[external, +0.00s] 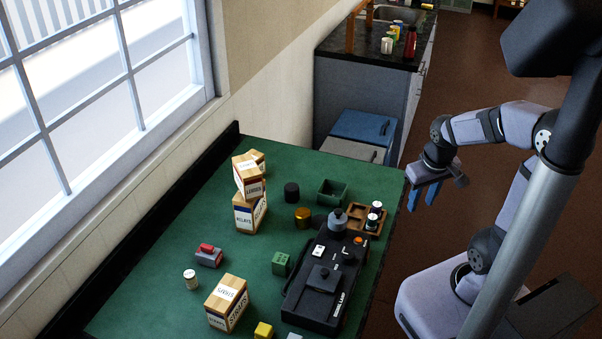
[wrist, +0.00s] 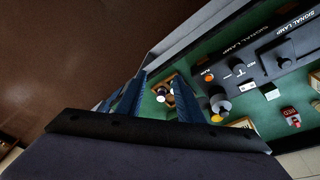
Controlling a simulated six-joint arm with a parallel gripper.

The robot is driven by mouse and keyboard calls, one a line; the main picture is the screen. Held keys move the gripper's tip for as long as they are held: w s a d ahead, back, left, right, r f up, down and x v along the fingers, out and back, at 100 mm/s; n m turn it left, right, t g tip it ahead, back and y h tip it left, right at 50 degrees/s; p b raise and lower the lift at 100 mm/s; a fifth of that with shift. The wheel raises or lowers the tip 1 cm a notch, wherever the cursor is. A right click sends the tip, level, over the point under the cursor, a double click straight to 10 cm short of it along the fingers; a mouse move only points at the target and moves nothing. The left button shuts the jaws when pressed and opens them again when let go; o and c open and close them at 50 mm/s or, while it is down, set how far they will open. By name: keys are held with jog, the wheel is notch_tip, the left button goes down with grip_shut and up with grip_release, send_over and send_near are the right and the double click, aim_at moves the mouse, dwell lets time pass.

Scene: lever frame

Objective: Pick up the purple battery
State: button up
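My gripper (external: 423,196) hangs off the right edge of the green table, above the floor, with two blue fingers apart and nothing between them. In the wrist view the fingers (wrist: 158,88) also stand apart. A brown wooden tray (external: 353,214) at the table's right edge holds small cylinders with pale tops, one dark-bodied (external: 376,207) and another in front (external: 372,222). They are small in the wrist view, between the fingers but farther off. I cannot tell which one, if any, is the purple battery.
A red-grey block (external: 209,256) lies farther left.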

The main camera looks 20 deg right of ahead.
aim_at(377, 205)
jog(key=w+d+r+n+t+b, duration=0.1)
jog(key=w+d+r+t+b, duration=0.1)
jog(key=w+d+t+b, duration=0.65)
jog(key=w+d+r+n+t+b, duration=0.1)
jog(key=w+d+r+t+b, duration=0.15)
jog(key=w+t+b, duration=0.6)
jog(key=s+a+f+n+g+y+b, duration=0.4)
jog(key=s+a+n+y+b, duration=0.15)
jog(key=y, duration=0.55)
notch_tip(377, 205, down, 19)
jog(key=a, duration=0.1)
jog(key=shift+p+x, duration=1.3)
jog(key=shift+x, duration=2.95)
jog(key=shift+w+d+p+x, duration=0.1)
jog(key=shift+p+x, duration=0.1)
jog(key=shift+x, duration=0.5)
jog(key=shift+w+d+p+x, duration=0.1)
jog(key=shift+d+p+x, duration=0.1)
jog(key=shift+x, duration=0.5)
jog(key=shift+d+p+x, duration=0.1)
jog(key=shift+p+x, duration=0.1)
jog(key=shift+x, duration=0.45)
jog(key=shift+c, duration=0.4)
grip_shut()
